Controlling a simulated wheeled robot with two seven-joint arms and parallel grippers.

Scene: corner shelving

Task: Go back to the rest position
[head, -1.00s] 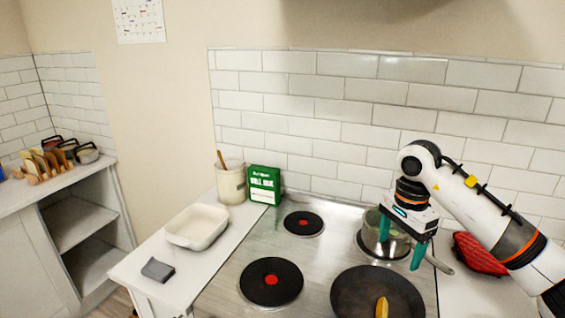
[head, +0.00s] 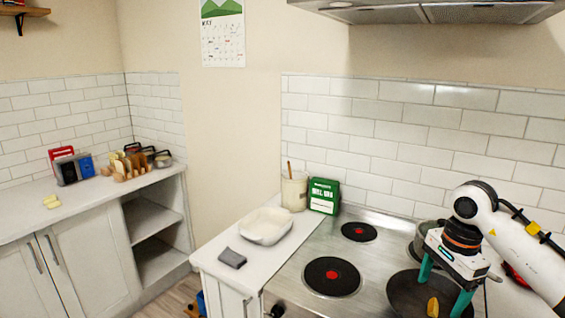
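My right gripper (head: 447,287) comes in from the right and hangs over the dark frying pan (head: 401,292) on the stove. Its two teal fingers are apart with nothing between them that I can see held. A yellow piece of food (head: 432,307) lies in the pan, low between the fingers in the picture. A pot (head: 424,232) on the back right burner is partly hidden behind my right arm. My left gripper is not in view.
The stove (head: 378,268) has two bare burners at left. A white baking dish (head: 266,226), a grey sponge (head: 232,258), a utensil crock (head: 294,191) and a green box (head: 323,195) stand on the counter beside it. A range hood (head: 440,12) hangs above.

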